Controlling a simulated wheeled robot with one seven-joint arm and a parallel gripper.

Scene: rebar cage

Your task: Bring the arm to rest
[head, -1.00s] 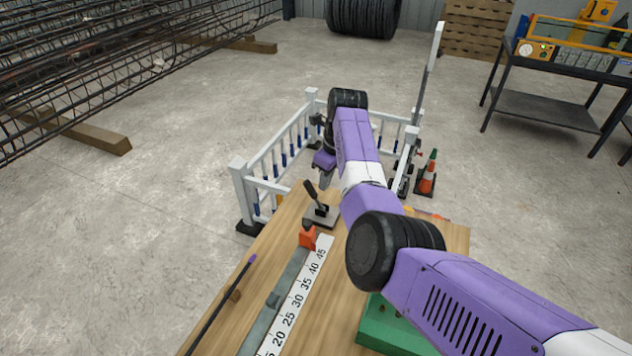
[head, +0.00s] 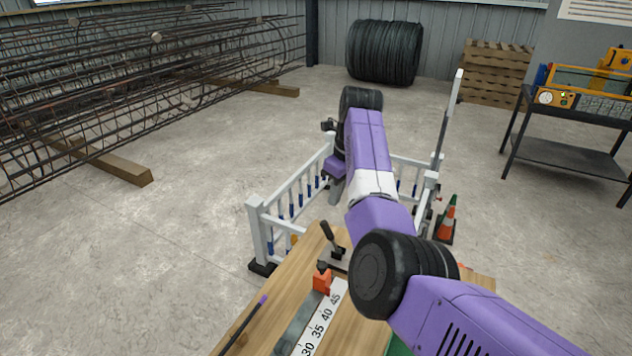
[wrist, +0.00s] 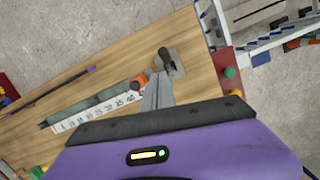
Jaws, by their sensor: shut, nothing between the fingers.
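My purple arm reaches out from the lower right over the wooden bench (head: 270,300) in the head view. My gripper (head: 335,196) hangs at its far end, above and beyond the bench's far end, near the white railing. In the wrist view my gripper (wrist: 158,92) has its grey fingers together with nothing between them. Beyond the fingertips in that view is the black-handled lever clamp (wrist: 167,62) on its plate. The fingers seem apart from it, though the gap is hard to judge.
A ruler strip (head: 322,322) with an orange block (head: 322,281) and a dark rod (head: 243,325) lie on the bench. White railing (head: 262,232) and a cone (head: 447,218) stand beyond. Rebar cages (head: 150,85) are left, a black table (head: 565,155) right.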

